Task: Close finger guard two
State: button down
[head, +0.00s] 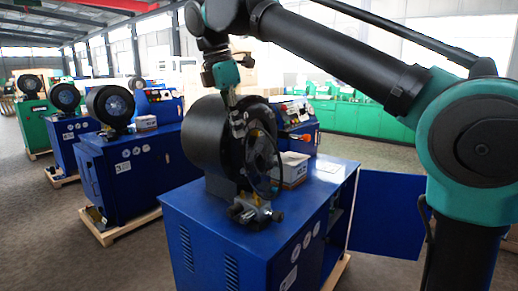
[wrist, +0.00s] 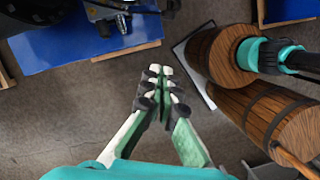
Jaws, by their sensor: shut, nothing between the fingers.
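The nearest crimper (head: 205,140) has a large black round head on a blue cabinet. A thin dark ring with a clear-looking middle (head: 264,158) stands at the head's front face. It may be the finger guard, but its number and whether it is open or closed cannot be told. My gripper (head: 238,125) hangs in front of the head, overlapping it in the head view; contact cannot be told. In the wrist view my gripper (wrist: 160,74) has its fingertips together with nothing between them, above bare floor. The wrist view shows part of a blue cabinet (wrist: 80,42) at upper left.
A small metal fixture (head: 256,212) and a white box (head: 292,170) are on the cabinet top. A blue cabinet door (head: 388,213) stands open at right. More crimpers (head: 130,160) stand in a row at left. Wooden barrel-like shapes (wrist: 265,110) are at right in the wrist view.

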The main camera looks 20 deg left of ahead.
jog(key=w+d+f, duration=0.4)
jog(key=f, duration=0.5)
jog(key=shift+w+d+f, duration=0.15)
jog(key=shift+d+f, duration=0.05)
jog(key=shift+d, duration=0.2)
